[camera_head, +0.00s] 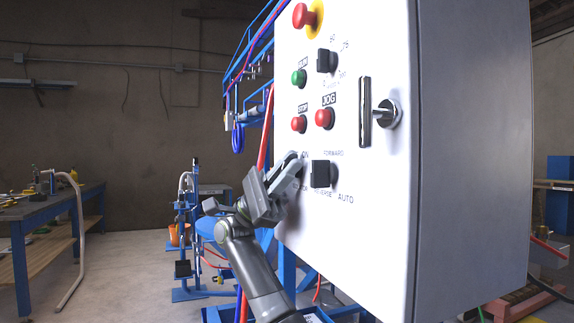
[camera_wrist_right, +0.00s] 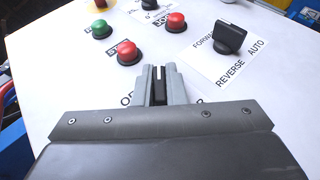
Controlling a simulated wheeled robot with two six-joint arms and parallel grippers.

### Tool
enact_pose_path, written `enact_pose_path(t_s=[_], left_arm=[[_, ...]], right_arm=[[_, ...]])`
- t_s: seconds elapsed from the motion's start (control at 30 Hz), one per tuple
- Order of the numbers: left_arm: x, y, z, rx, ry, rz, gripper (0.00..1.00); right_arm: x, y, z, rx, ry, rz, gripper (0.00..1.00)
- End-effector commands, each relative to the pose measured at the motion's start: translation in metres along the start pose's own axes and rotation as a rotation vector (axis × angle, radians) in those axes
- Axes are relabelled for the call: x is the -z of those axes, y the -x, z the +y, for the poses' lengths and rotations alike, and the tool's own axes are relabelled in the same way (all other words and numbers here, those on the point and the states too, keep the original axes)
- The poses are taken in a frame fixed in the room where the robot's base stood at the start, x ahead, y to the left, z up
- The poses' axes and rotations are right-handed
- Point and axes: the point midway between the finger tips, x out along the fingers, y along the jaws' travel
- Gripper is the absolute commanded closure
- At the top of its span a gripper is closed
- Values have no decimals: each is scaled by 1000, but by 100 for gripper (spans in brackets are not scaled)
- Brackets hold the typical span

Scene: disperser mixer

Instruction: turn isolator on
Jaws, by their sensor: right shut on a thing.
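The isolator switch (camera_wrist_right: 158,84) is a black knob with a pale line on the white panel, low on its left side. In the right wrist view it sits between the two fingers of my right gripper (camera_wrist_right: 157,80), which is shut on it. Its lettering is mostly covered by the gripper. In the head view my right gripper (camera_head: 289,168) reaches the panel beside the "ON" label and hides the isolator. The line on the knob points about straight up in the wrist view. My left gripper is not in view.
On the white control cabinet (camera_head: 385,235) are a forward/reverse/auto selector (camera_head: 321,174), red buttons, a green button (camera_head: 299,77), an emergency stop (camera_head: 304,15) and a door handle (camera_head: 385,113). A workbench (camera_head: 48,215) stands at the left. Open floor lies between.

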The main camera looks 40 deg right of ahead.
Motion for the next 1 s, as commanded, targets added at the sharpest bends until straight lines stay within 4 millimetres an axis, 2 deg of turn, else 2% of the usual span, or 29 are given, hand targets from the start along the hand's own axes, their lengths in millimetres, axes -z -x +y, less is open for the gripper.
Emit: enact_pose_path(t_s=[0.57, 0.6, 0.73, 1.0], left_arm=[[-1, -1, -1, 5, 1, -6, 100], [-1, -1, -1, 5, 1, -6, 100], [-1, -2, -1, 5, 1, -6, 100], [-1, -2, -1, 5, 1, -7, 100]], right_arm=[[0, 0, 0, 19, -9, 2, 100], [0, 0, 0, 19, -8, 2, 84], [0, 0, 0, 18, -8, 2, 67], [0, 0, 0, 18, -7, 1, 67]])
